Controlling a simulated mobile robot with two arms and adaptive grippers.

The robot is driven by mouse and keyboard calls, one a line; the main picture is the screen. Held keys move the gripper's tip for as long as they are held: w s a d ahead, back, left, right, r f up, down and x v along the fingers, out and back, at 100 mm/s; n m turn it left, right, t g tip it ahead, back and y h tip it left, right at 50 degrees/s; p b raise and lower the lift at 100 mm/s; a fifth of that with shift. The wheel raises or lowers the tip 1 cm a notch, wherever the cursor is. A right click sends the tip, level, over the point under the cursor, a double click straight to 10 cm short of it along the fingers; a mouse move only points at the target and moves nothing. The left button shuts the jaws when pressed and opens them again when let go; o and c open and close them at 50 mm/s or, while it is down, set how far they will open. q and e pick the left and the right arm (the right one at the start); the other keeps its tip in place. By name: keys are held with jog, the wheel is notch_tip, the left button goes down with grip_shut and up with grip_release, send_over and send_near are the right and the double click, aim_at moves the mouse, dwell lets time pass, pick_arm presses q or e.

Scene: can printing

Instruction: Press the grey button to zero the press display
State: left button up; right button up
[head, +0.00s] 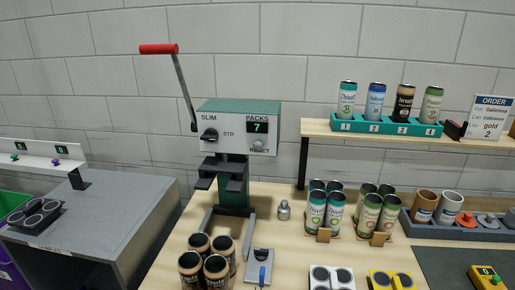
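The press (236,118) is a green and light grey machine at the back middle of the table, against the wall. Its display (258,127), labelled PACKS, reads 7. The round grey button (258,146) sits just below the display, with RESET lettered beneath it. Nothing touches or covers the button. A black knob (209,134) marked SLIM and STD is at the left of the same panel. The press lever (182,85) with a red handle is raised at the left. Neither of my grippers is in view.
Dark cans (216,272) stand in front of the press, beside a small grey tray (259,268) with a blue item. A small metal piece (284,210) and green-topped cans (316,211) stand to the right. A shelf (322,128) holds numbered cans.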

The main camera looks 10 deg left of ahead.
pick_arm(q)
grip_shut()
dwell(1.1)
